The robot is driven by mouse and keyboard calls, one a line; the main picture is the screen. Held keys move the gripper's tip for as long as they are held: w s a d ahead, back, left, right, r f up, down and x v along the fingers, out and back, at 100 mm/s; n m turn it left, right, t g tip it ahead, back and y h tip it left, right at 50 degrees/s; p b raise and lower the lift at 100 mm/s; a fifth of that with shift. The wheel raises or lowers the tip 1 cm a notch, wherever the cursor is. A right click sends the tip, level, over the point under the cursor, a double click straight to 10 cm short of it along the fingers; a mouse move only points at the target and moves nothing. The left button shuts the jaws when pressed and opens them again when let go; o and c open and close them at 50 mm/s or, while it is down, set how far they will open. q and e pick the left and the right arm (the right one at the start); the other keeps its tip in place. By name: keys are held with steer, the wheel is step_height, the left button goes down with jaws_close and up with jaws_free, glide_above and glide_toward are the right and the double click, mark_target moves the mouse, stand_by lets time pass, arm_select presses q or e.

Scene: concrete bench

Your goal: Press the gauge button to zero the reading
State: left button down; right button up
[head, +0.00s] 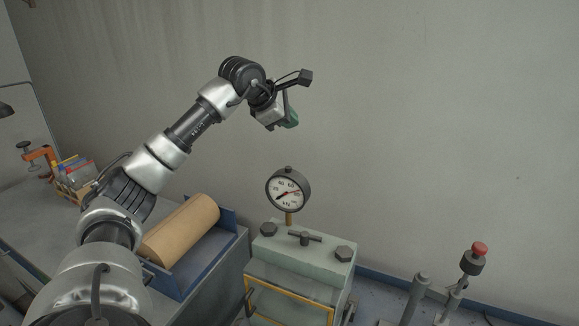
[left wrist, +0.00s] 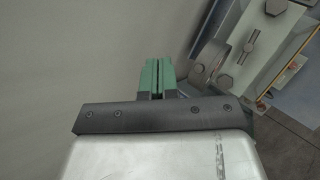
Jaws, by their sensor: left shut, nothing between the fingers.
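The gauge (head: 288,190) is a round dial with a dark rim and white face, upright on a short brass stem above a pale green machine (head: 270,267). A small dark button (head: 288,170) sits on top of its rim. My left gripper (head: 292,120) has green fingertips, is shut and empty, and hangs above the gauge with a clear gap. In the left wrist view the shut green fingers (left wrist: 158,68) point away from the camera, with the machine's top (left wrist: 245,40) to their right. My right gripper is not in view.
A red push-button (head: 480,248) on a dark housing stands on a post at the right. A tan roll (head: 182,229) lies in a blue cradle at left. Clamps and a small crate (head: 76,178) are farther left. A bare wall stands behind the gauge.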

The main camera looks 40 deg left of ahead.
mark_target(289, 168)
arm_select(q)
steer(key=shift+f, duration=0.1)
step_height(289, 168, down, 9)
steer(key=b, duration=0.6)
steer(key=shift+b, duration=0.35)
steer(key=shift+r, duration=0.2)
stand_by(1.4)
steer(key=shift+f, duration=0.4)
